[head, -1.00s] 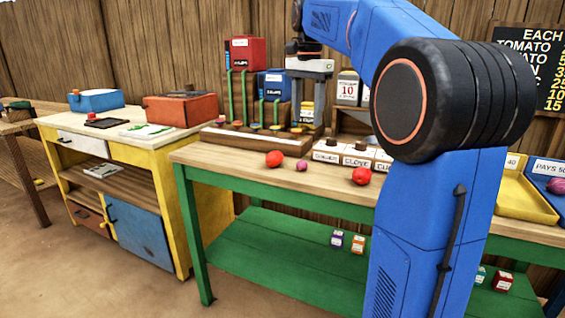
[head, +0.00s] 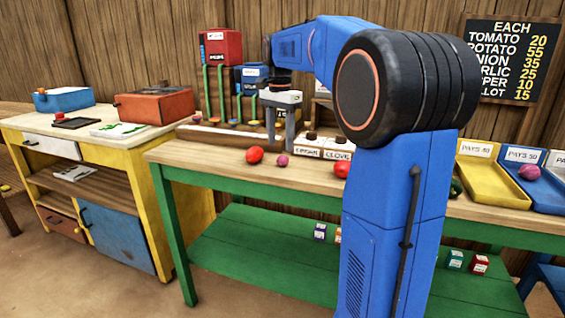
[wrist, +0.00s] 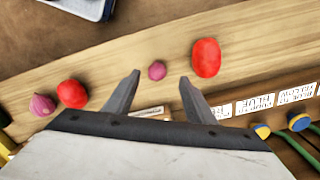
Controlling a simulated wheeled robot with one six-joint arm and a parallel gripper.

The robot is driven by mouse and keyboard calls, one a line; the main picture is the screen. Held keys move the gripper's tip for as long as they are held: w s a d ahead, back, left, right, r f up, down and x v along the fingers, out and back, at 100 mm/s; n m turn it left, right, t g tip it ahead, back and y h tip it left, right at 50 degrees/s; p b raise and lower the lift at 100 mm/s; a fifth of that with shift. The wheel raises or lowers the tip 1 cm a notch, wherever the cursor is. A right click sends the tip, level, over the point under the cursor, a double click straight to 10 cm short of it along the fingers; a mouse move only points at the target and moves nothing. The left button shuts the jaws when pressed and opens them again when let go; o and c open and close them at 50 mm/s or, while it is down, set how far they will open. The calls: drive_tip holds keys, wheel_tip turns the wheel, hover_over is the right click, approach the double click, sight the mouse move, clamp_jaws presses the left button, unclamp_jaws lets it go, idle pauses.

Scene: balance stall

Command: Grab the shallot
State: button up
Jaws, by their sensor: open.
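A small round magenta-pink bulb, which I take for the shallot (head: 282,160), lies on the wooden top of the green table (head: 240,178), between two red tomatoes (head: 254,156) (head: 342,169). In the wrist view the shallot (wrist: 157,70) shows between and just beyond my two fingertips. My gripper (head: 279,148) is open and empty, pointing down above the table near the shallot, apart from it. In the wrist view my gripper (wrist: 160,76) has one tomato (wrist: 206,58) close to its right finger and the other tomato (wrist: 72,93) further off to the left.
A larger pink bulb (wrist: 41,104) lies beyond the left tomato in the wrist view. Labelled blocks (head: 338,150) and a wooden rack with coloured knobs (head: 215,135) stand behind the shallot. Sloped trays (head: 492,180) are at the right, one holding a pink bulb (head: 530,172).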

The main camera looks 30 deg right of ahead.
sight(282, 161)
drive_tip(key=shift+s+d+f, duration=0.1)
drive_tip(key=shift+d+f, duration=0.05)
drive_tip(key=shift+f, duration=1.4)
drive_tip(key=shift+s+d+f, duration=0.1)
drive_tip(key=shift+f, duration=1.4)
drive_tip(key=c, duration=1.1)
